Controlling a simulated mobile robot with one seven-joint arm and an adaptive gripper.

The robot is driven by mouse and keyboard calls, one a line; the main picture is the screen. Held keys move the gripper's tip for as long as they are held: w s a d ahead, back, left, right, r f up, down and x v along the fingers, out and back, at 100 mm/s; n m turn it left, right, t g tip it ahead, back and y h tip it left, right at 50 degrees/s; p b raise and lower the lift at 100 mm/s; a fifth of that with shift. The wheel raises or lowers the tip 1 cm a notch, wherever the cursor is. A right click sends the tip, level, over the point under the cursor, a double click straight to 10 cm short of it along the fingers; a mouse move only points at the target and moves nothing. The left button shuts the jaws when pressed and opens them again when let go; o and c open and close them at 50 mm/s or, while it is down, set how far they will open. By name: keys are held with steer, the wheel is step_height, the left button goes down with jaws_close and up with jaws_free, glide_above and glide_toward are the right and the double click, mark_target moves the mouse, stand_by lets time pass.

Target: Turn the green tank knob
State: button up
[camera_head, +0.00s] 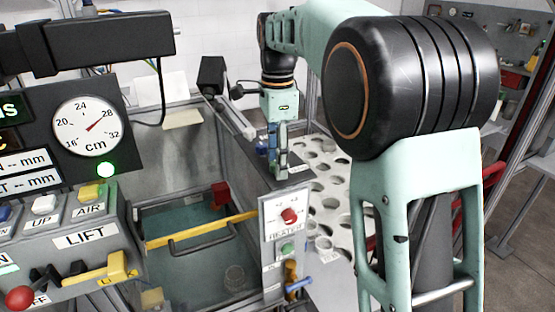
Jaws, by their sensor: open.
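A small green knob (287,249) sits on the upright panel (270,264) at the tank's front right corner, below a red knob (289,215) marked heater. My gripper (279,172) points down above this panel, near the tank's right edge. It is apart from the green knob and higher in the picture. Its jaws are open, and I see nothing held between them. The tank (190,222) holds greenish liquid.
A yellow bar (200,231) crosses the tank. A lift control box (85,238) and a round cm gauge (88,126) stand at left. A white perforated plate (331,208) lies right of the panel. Orange and blue valve handles (298,285) stick out below the green knob.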

steer(key=c, duration=1.1)
steer(key=shift+c, duration=0.2)
steer(key=shift+r+n+p, duration=0.1)
steer(key=shift+n+p, duration=0.2)
steer(key=n+p, duration=0.2)
steer(key=shift+r+n, duration=0.1)
steer(key=shift+n, duration=0.3)
steer(key=n+p, duration=0.3)
steer(key=n, duration=0.3)
steer(key=n+p, duration=0.2)
steer(key=n, duration=0.5)
steer(key=shift+n, duration=0.3)
steer(key=n+p, duration=0.2)
steer(key=n, duration=0.4)
steer(key=shift+n, duration=0.3)
